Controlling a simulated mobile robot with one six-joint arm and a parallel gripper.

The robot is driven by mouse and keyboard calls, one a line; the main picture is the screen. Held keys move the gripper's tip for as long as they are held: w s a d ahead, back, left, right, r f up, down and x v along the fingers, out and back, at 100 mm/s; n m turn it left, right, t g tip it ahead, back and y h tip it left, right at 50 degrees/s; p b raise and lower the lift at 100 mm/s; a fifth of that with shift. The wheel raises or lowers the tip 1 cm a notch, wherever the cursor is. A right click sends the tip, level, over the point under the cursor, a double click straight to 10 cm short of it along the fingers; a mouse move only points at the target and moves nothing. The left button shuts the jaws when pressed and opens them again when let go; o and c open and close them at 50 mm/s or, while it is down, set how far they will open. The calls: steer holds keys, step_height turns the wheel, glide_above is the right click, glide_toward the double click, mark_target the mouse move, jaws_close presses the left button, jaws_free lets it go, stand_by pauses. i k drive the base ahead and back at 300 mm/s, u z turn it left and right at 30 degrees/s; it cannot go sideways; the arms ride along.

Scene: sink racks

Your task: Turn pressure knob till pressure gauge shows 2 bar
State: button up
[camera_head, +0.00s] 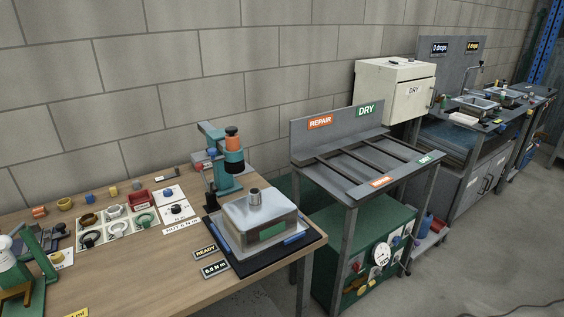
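A white round dial (381,254), which looks like the pressure gauge, is on the front of a green cabinet (345,226) under the grey rack. Its needle and numbers are too small to read. Several small coloured parts sit around the dial on the cabinet front. I cannot tell which of them is the pressure knob. My gripper is not in view.
The grey rack (352,190) with REPAIR and DRY labels stands over the cabinet, its legs near the cabinet front. A wooden bench (130,262) with a teal press (222,165) is to the left. Open concrete floor (480,255) lies to the right.

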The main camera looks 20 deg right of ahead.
mark_target(396, 241)
steer(key=u, duration=1.45)
steer(key=k, duration=0.1)
steer(key=z, duration=2.9)
